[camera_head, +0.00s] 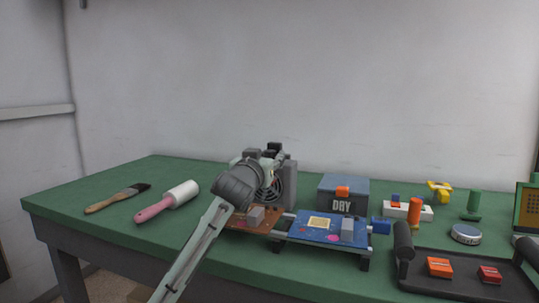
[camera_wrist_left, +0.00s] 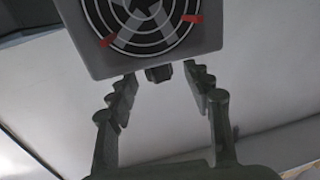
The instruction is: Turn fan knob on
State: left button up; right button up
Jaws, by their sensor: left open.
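The fan is a grey square housing with a round grille (camera_head: 272,188), standing on the green table behind the circuit boards. In the left wrist view, the fan (camera_wrist_left: 152,43) fills the upper middle, with red marks on its grille. A small dark knob-like block (camera_wrist_left: 158,73) sticks out from the housing's edge. My left gripper (camera_wrist_left: 160,86) is open, with its fingers on either side of that block and no clear contact. In the head view, my left wrist covers part of the fan, and its fingertips are hard to make out. My right gripper is not in view.
A brown board (camera_head: 240,224) and a blue board (camera_head: 325,229) lie in front of the fan. A DRY box (camera_head: 343,190) stands to the right. A brush (camera_head: 118,198) and a pink-handled roller (camera_head: 168,202) lie left. A dark tray (camera_head: 462,262) is front right.

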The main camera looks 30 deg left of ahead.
pick_arm(q)
jog(key=shift+x, duration=0.85)
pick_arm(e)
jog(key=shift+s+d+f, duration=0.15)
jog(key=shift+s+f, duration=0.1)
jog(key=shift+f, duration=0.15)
